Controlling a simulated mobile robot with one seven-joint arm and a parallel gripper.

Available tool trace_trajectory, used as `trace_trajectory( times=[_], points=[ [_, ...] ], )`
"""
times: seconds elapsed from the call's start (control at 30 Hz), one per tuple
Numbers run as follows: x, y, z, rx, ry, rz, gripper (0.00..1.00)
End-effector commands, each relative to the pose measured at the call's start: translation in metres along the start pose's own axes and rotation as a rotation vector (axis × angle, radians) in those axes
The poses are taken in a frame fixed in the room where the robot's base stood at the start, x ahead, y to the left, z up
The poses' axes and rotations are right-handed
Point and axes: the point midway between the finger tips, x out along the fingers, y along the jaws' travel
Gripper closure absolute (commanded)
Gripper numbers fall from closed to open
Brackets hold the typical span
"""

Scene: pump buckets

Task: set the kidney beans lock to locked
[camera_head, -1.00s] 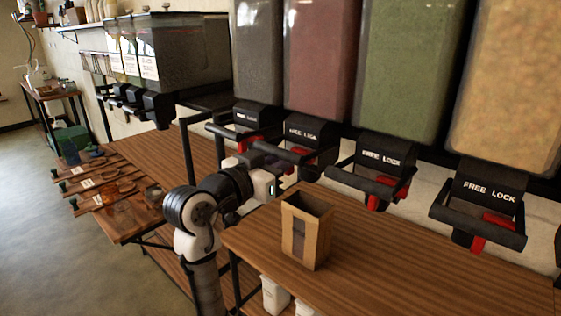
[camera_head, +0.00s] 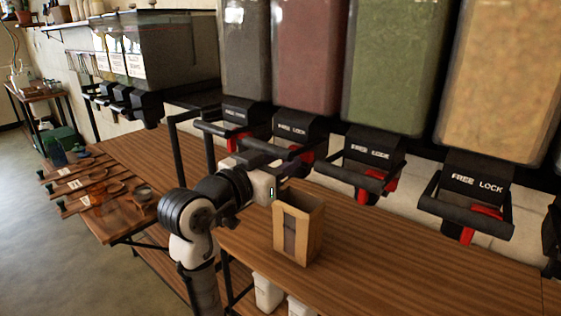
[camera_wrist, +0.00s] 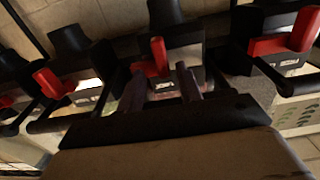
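The dark red bin (camera_head: 315,55), which looks like the kidney beans, hangs above a black dispenser head marked FREE LOCK (camera_head: 298,127). Its red lever (camera_head: 308,155) sits at the right of the head, behind a black bar handle (camera_head: 285,152). My gripper is low in front of this dispenser, its fingers largely hidden by my arm in the head view. In the wrist view my gripper (camera_wrist: 161,78) has two dark fingers spread apart with nothing held. A red lever (camera_wrist: 158,55) shows beyond and between the fingertips; I cannot tell whether they touch it.
Neighbouring dispensers have similar red levers (camera_head: 376,182) and protruding bars. The counter's right part is clear.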

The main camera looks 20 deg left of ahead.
Motion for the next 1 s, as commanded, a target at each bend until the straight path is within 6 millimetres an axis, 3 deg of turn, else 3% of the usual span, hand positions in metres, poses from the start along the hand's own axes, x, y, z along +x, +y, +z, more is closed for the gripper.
trace_trajectory(
  times=[0.17, 0.4, 0.6, 0.8, 1.0],
  points=[
    [-0.026, -0.001, 0.003, 0.002, 0.003, -0.004, 0.65],
    [-0.082, -0.001, 0.003, 0.003, 0.002, -0.005, 0.65],
    [-0.118, 0.0, 0.002, 0.002, 0.001, -0.003, 0.65],
    [-0.134, 0.001, 0.001, 0.001, -0.001, 0.0, 0.65],
    [-0.135, 0.001, 0.0, 0.001, -0.001, 0.0, 0.65]
  ],
)
